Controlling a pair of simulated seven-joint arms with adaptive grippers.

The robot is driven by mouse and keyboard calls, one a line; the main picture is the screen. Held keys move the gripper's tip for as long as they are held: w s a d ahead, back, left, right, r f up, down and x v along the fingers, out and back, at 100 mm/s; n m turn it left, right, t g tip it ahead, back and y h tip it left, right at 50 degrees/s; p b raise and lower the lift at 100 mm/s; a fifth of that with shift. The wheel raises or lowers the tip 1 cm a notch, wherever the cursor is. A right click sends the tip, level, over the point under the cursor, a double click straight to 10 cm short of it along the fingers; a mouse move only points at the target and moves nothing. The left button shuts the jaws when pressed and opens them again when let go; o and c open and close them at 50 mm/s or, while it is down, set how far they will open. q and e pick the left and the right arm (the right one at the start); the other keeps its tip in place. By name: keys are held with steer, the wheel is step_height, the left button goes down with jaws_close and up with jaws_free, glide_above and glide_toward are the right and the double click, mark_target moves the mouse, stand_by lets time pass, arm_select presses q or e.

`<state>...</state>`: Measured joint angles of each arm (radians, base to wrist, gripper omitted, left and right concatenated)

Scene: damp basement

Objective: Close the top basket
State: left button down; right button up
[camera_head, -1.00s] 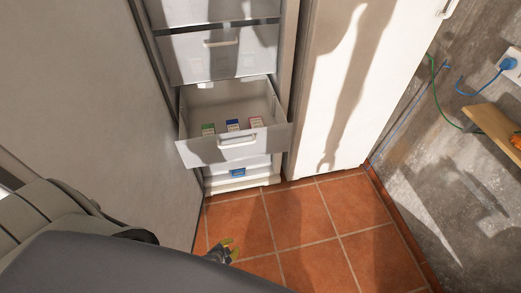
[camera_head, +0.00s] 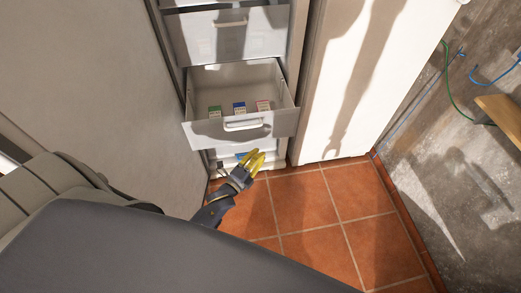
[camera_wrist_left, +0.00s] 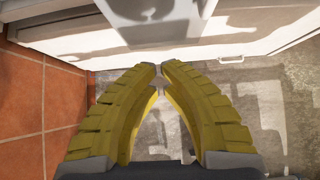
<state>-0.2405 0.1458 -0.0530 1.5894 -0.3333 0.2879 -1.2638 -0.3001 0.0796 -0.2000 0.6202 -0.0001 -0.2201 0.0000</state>
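A basket (camera_head: 284,122) in the white cabinet is pulled out like a drawer, with a light handle (camera_head: 243,125) on its front. Small boxes with green (camera_head: 214,111), blue (camera_head: 239,107) and red (camera_head: 263,106) tops stand inside it. My left gripper (camera_head: 260,153) has yellow fingers and is in front of and below the basket's front, apart from the handle as far as I can tell. In the left wrist view the fingertips (camera_wrist_left: 161,67) meet or nearly meet, with nothing between them. My right gripper is not in view.
A closed drawer (camera_head: 205,45) is above the open basket, and a lower white front with a blue patch is below it. A tall white panel (camera_head: 355,60) stands to the right. A wall is close on the left. The tiled floor (camera_head: 320,215) in front is clear.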

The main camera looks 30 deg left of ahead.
arm_select(q)
glide_toward(274, 127)
steer(key=w+d, duration=0.3)
steer(key=shift+w+a, duration=0.45)
steer(key=shift+w, duration=0.25)
steer(key=shift+w+a, duration=0.45)
steer(key=shift+w, duration=0.25)
